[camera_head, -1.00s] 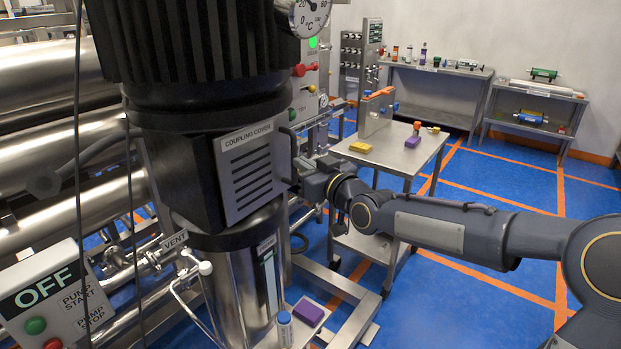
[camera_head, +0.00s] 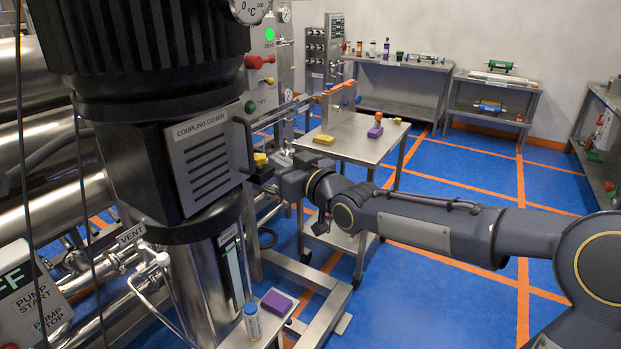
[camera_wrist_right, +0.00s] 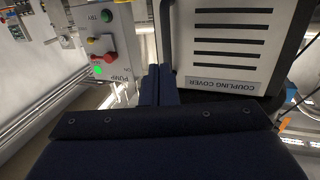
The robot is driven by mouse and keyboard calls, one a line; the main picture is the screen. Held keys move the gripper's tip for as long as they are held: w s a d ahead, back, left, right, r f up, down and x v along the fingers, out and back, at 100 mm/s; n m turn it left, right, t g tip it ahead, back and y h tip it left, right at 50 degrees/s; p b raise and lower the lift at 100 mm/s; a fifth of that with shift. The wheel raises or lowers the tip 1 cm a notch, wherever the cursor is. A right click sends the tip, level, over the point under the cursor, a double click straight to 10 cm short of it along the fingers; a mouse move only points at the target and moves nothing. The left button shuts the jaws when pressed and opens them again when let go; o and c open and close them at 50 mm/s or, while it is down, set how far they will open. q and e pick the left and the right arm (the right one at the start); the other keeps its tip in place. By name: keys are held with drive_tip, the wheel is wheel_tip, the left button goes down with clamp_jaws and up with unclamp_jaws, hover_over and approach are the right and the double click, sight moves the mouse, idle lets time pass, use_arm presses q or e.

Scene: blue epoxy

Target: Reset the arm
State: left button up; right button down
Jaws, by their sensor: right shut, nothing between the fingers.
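My right arm comes in from the right in the head view. Its gripper (camera_head: 262,180) is beside the handle of the pump's coupling cover (camera_head: 205,150), in front of the pump's right side. In the right wrist view the two fingers (camera_wrist_right: 159,88) are together, with nothing between them. They point between the slotted coupling cover (camera_wrist_right: 232,40) and the panel with coloured knobs (camera_wrist_right: 108,42). I cannot tell whether the gripper touches the cover's handle. My left gripper is not in view.
A steel cart (camera_head: 352,137) behind my right arm bears a yellow block (camera_head: 324,139) and a purple block (camera_head: 375,132). Blue floor (camera_head: 440,300) is clear at the right.

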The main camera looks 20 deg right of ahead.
drive_tip(key=s+d+f+m+g+h+p, duration=0.1)
drive_tip(key=s+d+f+m+g+h, duration=0.3)
drive_tip(key=s, duration=0.6)
drive_tip(key=s+d+f+m+g+h+p, duration=0.1)
drive_tip(key=s+d+f+g+h+p, duration=0.3)
drive_tip(key=s, duration=0.7)
drive_tip(key=s+a+f+g+y+b, duration=0.1)
drive_tip(key=s+a+f+y, duration=0.1)
drive_tip(key=s+f, duration=0.2)
drive_tip(key=s+a+f+g+y+b, duration=0.1)
drive_tip(key=s+a+f+g+y, duration=0.1)
drive_tip(key=s, duration=0.8)
wheel_tip(320, 180, down, 2)
drive_tip(key=shift+s+f+m+y, duration=0.1)
drive_tip(key=shift+s+m+y, duration=0.25)
drive_tip(key=shift+y, duration=0.35)
